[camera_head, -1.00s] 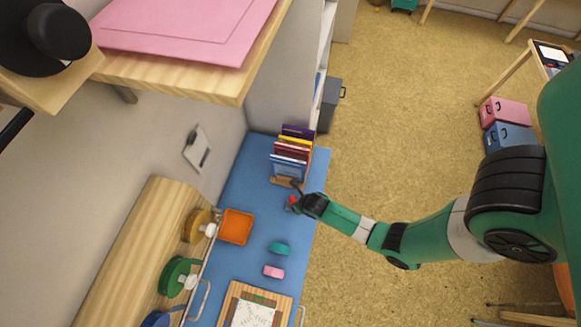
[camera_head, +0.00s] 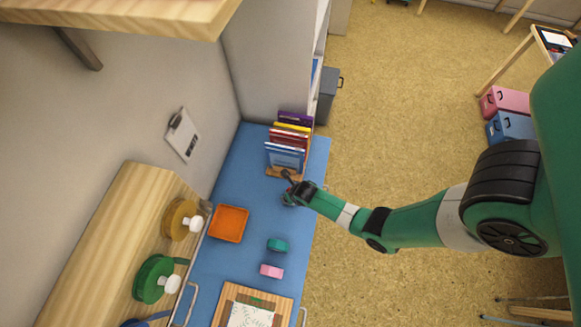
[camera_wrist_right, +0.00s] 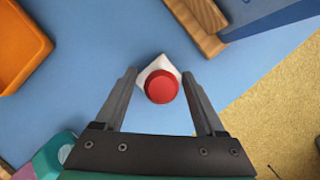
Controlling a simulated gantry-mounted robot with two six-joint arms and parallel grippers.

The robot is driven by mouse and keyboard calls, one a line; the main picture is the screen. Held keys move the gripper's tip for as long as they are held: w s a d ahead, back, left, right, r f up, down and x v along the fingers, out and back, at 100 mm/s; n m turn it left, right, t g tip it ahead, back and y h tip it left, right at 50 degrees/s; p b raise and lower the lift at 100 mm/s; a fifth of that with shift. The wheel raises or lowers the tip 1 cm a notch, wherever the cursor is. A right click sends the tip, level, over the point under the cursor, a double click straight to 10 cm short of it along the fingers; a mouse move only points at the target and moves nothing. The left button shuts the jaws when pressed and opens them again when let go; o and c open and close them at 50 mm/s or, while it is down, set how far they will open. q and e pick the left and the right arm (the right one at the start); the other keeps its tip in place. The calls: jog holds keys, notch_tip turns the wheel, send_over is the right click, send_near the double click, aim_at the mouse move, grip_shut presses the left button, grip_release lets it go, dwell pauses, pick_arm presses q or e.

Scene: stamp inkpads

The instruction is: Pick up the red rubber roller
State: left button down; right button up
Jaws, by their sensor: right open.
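The red rubber roller shows in the right wrist view as a round red top (camera_wrist_right: 162,86) on a white angular part. It stands on the blue table (camera_wrist_right: 90,75) between the two fingers of my right gripper (camera_wrist_right: 159,76). The fingers are open, with gaps on both sides of the red top. In the head view my right gripper (camera_head: 289,191) is low over the table's right side, just in front of the book rack, and the roller is hidden there. My left gripper is not in view.
The wooden rack with books (camera_head: 284,157) stands just beyond my right gripper. An orange tray (camera_head: 229,223) lies to the left. Teal (camera_head: 277,245) and pink (camera_head: 272,271) blocks are nearer, above a framed board (camera_head: 225,310). The table's right edge is close.

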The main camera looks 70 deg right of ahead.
jog(key=shift+d+f, duration=0.1)
jog(key=shift+f, duration=0.25)
jog(key=shift+r, duration=0.1)
grip_shut()
